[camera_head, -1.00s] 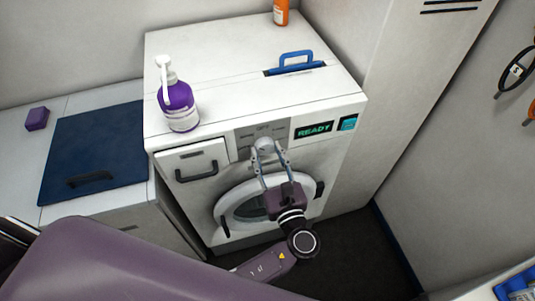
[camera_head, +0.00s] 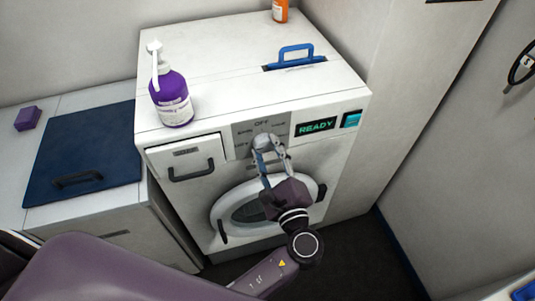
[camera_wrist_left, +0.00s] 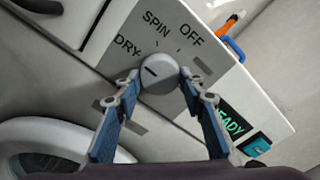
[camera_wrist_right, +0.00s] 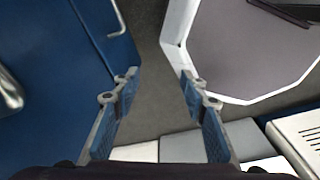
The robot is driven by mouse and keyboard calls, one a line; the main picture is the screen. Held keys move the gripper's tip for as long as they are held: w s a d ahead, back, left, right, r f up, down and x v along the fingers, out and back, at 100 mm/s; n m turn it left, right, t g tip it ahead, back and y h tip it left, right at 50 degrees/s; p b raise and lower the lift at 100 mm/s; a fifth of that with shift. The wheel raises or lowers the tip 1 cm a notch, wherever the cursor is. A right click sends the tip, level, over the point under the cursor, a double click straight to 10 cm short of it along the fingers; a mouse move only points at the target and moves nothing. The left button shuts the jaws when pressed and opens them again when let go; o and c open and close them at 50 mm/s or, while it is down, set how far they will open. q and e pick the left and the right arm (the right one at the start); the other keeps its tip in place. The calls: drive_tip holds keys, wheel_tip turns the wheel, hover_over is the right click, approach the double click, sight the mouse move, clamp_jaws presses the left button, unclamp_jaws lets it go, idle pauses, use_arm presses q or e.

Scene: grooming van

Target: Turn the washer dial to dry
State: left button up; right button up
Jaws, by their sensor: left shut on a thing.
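The washer (camera_head: 330,150) is white, with a grey label panel (camera_head: 245,130) on its front. The grey round dial (camera_wrist_left: 158,72) shows in the left wrist view; in the head view my gripper mostly covers it. OFF, SPIN and DRY are printed around it. A short dark line on the dial face lies on its left side in the wrist view, the side nearer DRY. My left gripper (camera_head: 268,152) is shut on the dial, a fingertip on each side. My right gripper (camera_wrist_right: 160,82) shows only in its wrist view, open and empty.
The green READY display (camera_head: 315,126) is right of the dial. The handled drawer (camera_head: 188,158) is left of it; the round door (camera_head: 232,210) is below. A purple pump bottle (camera_head: 172,98), blue handle (camera_head: 296,52) and orange bottle (camera_head: 280,12) are on top.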

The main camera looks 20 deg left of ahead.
use_arm(q)
drive_tip(key=shift+n, duration=0.3)
drive_tip(key=o, duration=1.2)
drive_tip(key=shift+c, duration=0.2)
drive_tip(key=v, duration=1.2)
